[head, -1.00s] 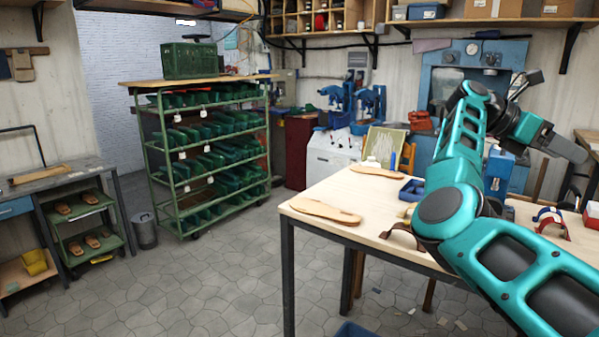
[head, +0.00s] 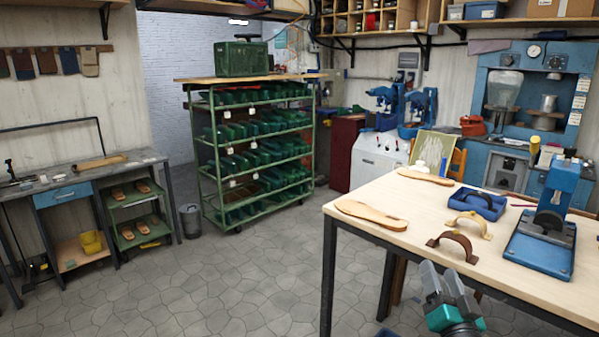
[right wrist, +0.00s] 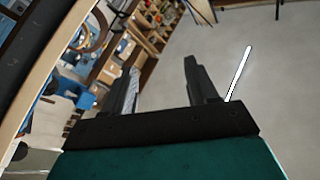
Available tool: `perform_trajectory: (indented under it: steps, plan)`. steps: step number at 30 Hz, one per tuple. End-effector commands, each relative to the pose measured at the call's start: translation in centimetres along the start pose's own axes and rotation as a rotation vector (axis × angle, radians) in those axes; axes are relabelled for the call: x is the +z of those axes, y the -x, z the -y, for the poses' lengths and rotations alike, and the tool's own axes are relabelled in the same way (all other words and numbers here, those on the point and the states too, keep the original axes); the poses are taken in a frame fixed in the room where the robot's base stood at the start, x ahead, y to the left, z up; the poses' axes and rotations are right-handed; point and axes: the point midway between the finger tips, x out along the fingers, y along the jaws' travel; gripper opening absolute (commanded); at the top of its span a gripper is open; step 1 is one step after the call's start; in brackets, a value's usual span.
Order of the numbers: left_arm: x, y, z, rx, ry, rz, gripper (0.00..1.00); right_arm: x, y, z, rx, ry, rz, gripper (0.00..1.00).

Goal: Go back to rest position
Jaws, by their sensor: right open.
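My right gripper (head: 447,287) shows at the bottom of the head view, low in front of the wooden table's near edge and apart from the table. In the right wrist view its two dark fingers (right wrist: 165,88) stand apart with nothing between them. My left gripper is in neither view.
The wooden table (head: 390,213) bears sandal soles (head: 372,217), strap pieces (head: 453,246), a blue tray (head: 478,203) and a blue press (head: 548,220). A green rack (head: 215,160) and a workbench (head: 75,180) stand to the left. The floor (head: 220,285) between is clear.

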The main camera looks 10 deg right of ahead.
Motion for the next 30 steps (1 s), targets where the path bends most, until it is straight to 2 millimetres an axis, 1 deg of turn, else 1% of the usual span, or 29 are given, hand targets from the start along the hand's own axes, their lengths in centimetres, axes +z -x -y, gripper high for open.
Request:
perform_trajectory:
  steps: [1, 2, 3, 5, 6, 8, 9, 12, 15, 18, 19, 30]
  plan:
    - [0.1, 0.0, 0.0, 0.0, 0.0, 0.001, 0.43, 3.2, 2.9, 0.6, -0.01, 0.063, 0.119, 0.58]
    - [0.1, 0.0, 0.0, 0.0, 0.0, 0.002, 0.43, 4.8, 4.5, 0.9, -0.018, 0.101, 0.184, 0.58]
    - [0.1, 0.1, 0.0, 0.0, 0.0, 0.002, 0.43, 6.9, 6.7, 1.4, -0.03, 0.149, 0.269, 0.58]
    - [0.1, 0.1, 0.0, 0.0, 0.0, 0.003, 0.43, 9.7, 10.3, 2.0, -0.049, 0.218, 0.394, 0.58]
    - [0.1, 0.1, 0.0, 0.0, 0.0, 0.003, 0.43, 11.3, 12.9, 2.5, -0.063, 0.262, 0.475, 0.58]
    - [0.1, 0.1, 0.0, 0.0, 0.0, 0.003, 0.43, 13.4, 16.6, 3.1, -0.087, 0.323, 0.588, 0.58]
    - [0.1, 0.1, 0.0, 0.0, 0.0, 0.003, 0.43, 14.5, 19.0, 3.4, -0.102, 0.36, 0.658, 0.58]
    - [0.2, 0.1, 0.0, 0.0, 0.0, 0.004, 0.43, 16.3, 24.2, 4.2, -0.139, 0.435, 0.801, 0.58]
    - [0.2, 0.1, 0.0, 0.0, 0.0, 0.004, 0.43, 17.2, 27.9, 4.8, -0.167, 0.484, 0.898, 0.58]
    - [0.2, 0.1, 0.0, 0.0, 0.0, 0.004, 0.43, 17.5, 29.8, 5.1, -0.183, 0.51, 0.949, 0.58]
    - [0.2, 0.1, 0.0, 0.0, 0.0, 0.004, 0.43, 17.6, 30.0, 5.1, -0.185, 0.514, 0.955, 0.58]
    - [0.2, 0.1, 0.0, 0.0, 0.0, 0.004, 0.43, 17.6, 30.1, 5.2, -0.186, 0.516, 0.959, 0.58]
